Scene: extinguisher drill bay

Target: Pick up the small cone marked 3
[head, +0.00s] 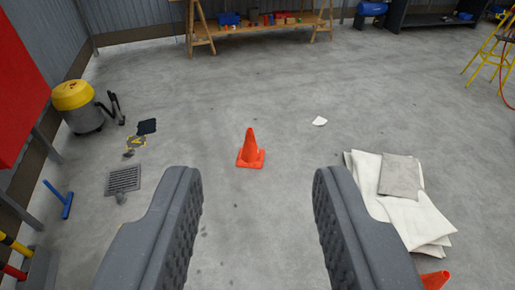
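A small orange cone (251,150) stands upright on the grey concrete floor, near the middle of the head view. No number can be read on it from here. A second orange cone (435,280) shows only in part at the bottom right edge, and no mark on it can be read. My gripper (255,190) is open and empty, with its two dark fingers wide apart at the bottom of the view. The upright cone appears beyond the fingertips, in the gap between them, and is not touched.
Folded white sheets (423,218) with a grey cloth (400,176) lie at right. A yellow-topped vacuum (83,112), a floor drain (123,179) and a blue squeegee (60,200) are at left. A white scrap (319,121) lies beyond the cone. A wooden bench (262,30) stands behind. The floor around the cone is clear.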

